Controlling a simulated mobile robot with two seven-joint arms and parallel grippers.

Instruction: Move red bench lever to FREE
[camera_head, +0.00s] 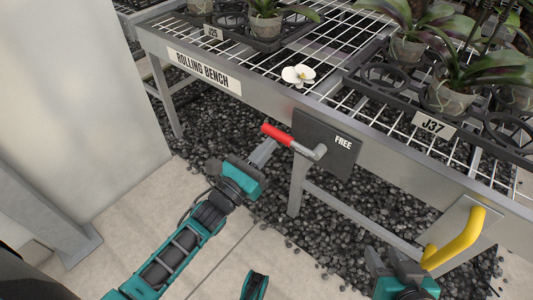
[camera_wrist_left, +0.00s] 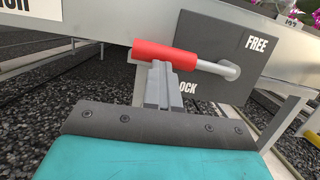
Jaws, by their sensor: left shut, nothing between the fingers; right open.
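The red bench lever (camera_head: 277,135) is on a dark plate (camera_head: 318,153) on the bench's front rail. Its red grip points left from a grey pivot; it also shows in the left wrist view (camera_wrist_left: 165,54). The word FREE (camera_wrist_left: 257,44) is at the plate's upper right; a partly hidden word ending in OCK (camera_wrist_left: 187,87) is below the lever. My left gripper (camera_head: 264,152) is shut and empty, its fingertips right at the underside of the red grip; I cannot tell if they touch. My right gripper (camera_head: 398,268) is at the bottom right, open, its fingers hard to make out.
The rolling bench (camera_head: 203,72) carries potted orchids in dark trays and a loose white flower (camera_head: 298,75). A yellow handle (camera_head: 456,240) is on the rail near my right gripper. A pale wall panel (camera_head: 75,90) stands left. Dark gravel (camera_head: 240,120) lies beneath the bench.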

